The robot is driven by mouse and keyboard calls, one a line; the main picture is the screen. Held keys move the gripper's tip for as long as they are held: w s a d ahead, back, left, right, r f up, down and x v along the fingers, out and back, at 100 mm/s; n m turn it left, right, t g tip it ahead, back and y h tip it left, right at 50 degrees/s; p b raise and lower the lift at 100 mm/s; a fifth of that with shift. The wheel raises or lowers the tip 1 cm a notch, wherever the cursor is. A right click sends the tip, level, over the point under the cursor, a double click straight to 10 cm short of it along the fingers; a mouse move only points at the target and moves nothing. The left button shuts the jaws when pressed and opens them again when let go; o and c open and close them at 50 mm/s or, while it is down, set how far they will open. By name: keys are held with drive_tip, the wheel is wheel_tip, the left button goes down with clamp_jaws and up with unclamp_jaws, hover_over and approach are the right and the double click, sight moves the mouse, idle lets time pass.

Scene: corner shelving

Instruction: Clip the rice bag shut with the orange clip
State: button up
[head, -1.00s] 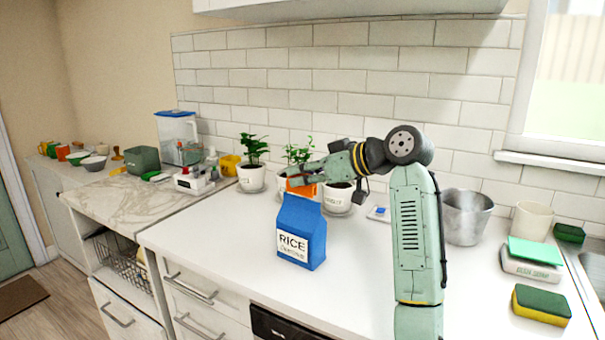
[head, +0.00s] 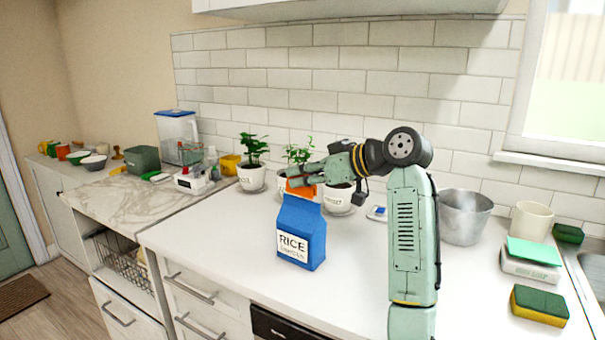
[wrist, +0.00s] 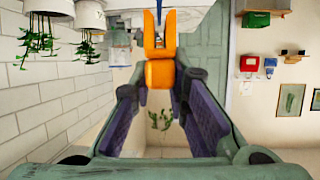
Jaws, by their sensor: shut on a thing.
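The blue rice bag (head: 301,238) stands upright on the white counter, its label facing the head camera and its top narrowing to an edge. My gripper (head: 296,176) is shut on the orange clip (head: 299,188), just above the bag's top edge in the head view. The fingers partly cover the clip, and I cannot tell whether it touches the bag. In the wrist view the orange clip (wrist: 160,74) sits between my fingertips, its prongs pointing away from the gripper. The bag cannot be made out there.
Potted plants (head: 251,176) stand close behind the bag along the tiled wall. A metal pot (head: 464,218), a cream mug (head: 532,222), a scale (head: 530,262) and a sponge (head: 540,305) are on the right. The counter left of the bag is clear.

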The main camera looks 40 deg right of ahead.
drive_tip(key=shift+f+b, duration=0.8)
drive_tip(key=shift+f, duration=0.75)
drive_tip(key=o, duration=0.9)
drive_tip(key=shift+s, duration=0.1)
drive_tip(key=v, duration=1.2)
